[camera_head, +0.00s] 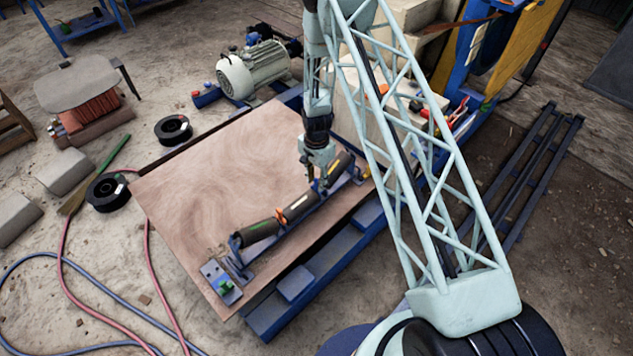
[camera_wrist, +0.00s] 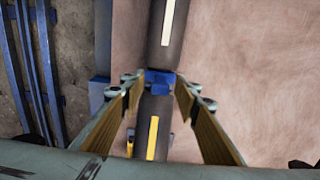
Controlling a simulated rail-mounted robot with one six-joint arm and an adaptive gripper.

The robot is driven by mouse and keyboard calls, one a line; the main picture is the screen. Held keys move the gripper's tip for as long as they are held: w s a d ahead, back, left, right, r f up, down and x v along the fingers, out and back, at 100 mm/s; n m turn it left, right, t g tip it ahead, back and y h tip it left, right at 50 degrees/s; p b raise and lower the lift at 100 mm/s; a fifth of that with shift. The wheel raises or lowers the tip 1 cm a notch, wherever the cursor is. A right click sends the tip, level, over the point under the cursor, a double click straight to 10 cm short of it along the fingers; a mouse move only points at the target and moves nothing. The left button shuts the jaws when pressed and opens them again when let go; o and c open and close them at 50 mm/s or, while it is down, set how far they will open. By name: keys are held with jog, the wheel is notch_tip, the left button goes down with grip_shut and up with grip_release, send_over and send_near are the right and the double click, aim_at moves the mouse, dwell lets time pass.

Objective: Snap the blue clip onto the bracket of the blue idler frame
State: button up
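The blue idler frame (camera_head: 240,265) lies along the right side of the wooden table top and carries dark rollers (camera_head: 258,230). My gripper (camera_head: 318,182) points down over its far half. In the wrist view, my gripper's tan-padded fingers (camera_wrist: 160,77) stand on both sides of a small blue piece, which looks like the blue clip (camera_wrist: 161,76). It fills the gap between the fingertips, over the joint between a white-striped roller (camera_wrist: 168,25) and a yellow-striped roller (camera_wrist: 152,135). I cannot tell the clip from the bracket there, or whether it is seated.
A plate with a green part (camera_head: 226,287) lies at the table's near corner. The wooden table top (camera_head: 205,175) is mostly bare left of the frame. Black spools (camera_head: 108,191), hoses and a motor (camera_head: 252,69) are on the ground. Blue rails (camera_head: 525,170) lie to the right.

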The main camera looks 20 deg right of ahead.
jog(key=shift+r, duration=0.15)
notch_tip(320, 180, up, 12)
dwell(1.1)
dwell(0.6)
